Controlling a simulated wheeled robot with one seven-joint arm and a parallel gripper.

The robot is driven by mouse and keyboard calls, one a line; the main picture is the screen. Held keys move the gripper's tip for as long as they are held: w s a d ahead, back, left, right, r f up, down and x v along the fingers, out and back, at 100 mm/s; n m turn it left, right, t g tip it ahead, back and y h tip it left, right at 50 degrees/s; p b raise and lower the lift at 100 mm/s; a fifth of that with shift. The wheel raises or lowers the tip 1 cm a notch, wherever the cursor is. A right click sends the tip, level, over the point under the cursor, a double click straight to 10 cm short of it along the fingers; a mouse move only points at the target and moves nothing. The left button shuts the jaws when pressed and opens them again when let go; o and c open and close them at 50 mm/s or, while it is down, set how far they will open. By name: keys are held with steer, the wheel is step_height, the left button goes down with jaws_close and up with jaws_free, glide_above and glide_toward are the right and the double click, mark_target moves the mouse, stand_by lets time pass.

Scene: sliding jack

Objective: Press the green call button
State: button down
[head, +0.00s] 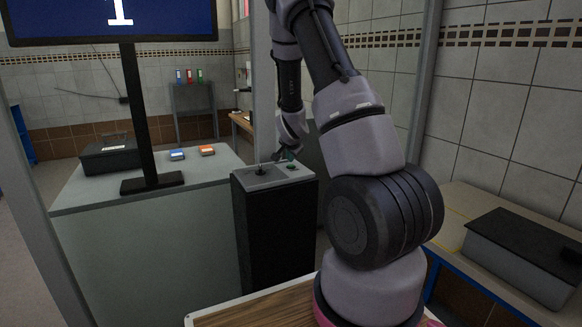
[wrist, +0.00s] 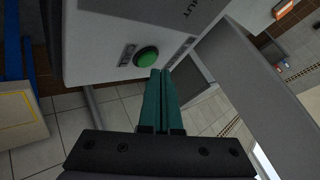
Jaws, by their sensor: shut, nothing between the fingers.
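The green call button (wrist: 147,56) is a round green dome on a pale grey panel (wrist: 100,35) in the wrist view, with a small label plate beside it. In the head view the panel is the top of a dark pedestal (head: 275,225); a small green spot there (head: 292,167) appears to be the button. My gripper (wrist: 161,72) is shut and empty, its two teal fingers side by side. The fingertips show just below and right of the button in the wrist view. I cannot tell whether they touch it. In the head view my gripper (head: 287,156) is over the pedestal top.
A short lever (head: 259,165) stands on the pedestal's left side. A counter (head: 110,190) to the left holds a monitor on a stand (head: 138,120), a dark box (head: 108,155), and blue (head: 177,155) and orange (head: 207,150) items. Another dark-lidded box (head: 525,255) is at right.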

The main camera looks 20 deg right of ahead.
mark_target(290, 167)
steer(key=shift+f, duration=0.3)
steer(key=shift+f, duration=0.45)
stand_by(0.8)
steer(key=shift+r, duration=0.85)
steer(key=shift+r, duration=2.5)
